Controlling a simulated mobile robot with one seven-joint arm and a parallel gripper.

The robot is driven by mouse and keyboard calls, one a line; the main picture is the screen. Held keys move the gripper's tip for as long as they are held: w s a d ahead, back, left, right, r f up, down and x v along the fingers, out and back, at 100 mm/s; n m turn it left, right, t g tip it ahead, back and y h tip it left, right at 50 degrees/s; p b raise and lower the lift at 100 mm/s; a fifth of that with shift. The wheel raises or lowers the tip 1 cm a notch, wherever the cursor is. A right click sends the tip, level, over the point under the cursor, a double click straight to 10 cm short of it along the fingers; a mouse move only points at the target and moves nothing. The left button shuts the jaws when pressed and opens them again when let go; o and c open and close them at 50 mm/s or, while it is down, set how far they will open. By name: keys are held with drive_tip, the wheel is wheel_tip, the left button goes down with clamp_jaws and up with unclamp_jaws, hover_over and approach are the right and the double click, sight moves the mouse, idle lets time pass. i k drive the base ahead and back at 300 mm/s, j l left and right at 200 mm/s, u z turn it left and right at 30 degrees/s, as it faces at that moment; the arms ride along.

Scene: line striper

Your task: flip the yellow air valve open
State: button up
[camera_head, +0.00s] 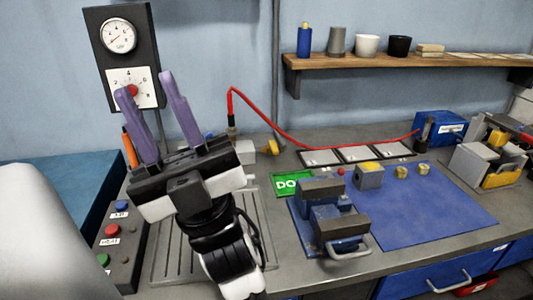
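A small yellow valve part (269,146) stands at the back of the bench, at the foot of the grey wall pipe. Its yellow handle looks slanted, but it is too small to tell whether the valve is open. My gripper (147,84) is at the left, in front of the gauge panel in the picture. Its two purple fingers point up and stand apart, with nothing between them. The gripper is left of the valve and apart from it in the picture.
A red hose (262,117) arches over the bench behind my gripper. A blue vise (333,222) stands on the bench, by a blue mat (435,215). A button box (118,243) is at the left. A wooden shelf (400,61) holds cups and a bottle.

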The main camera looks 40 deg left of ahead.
sight(273, 145)
drive_tip(key=k, duration=0.65)
drive_tip(key=u, duration=1.7)
drive_tip(key=l, duration=0.7)
drive_tip(key=k+l, duration=0.1)
drive_tip(key=l, duration=0.65)
drive_tip(key=i, duration=0.2)
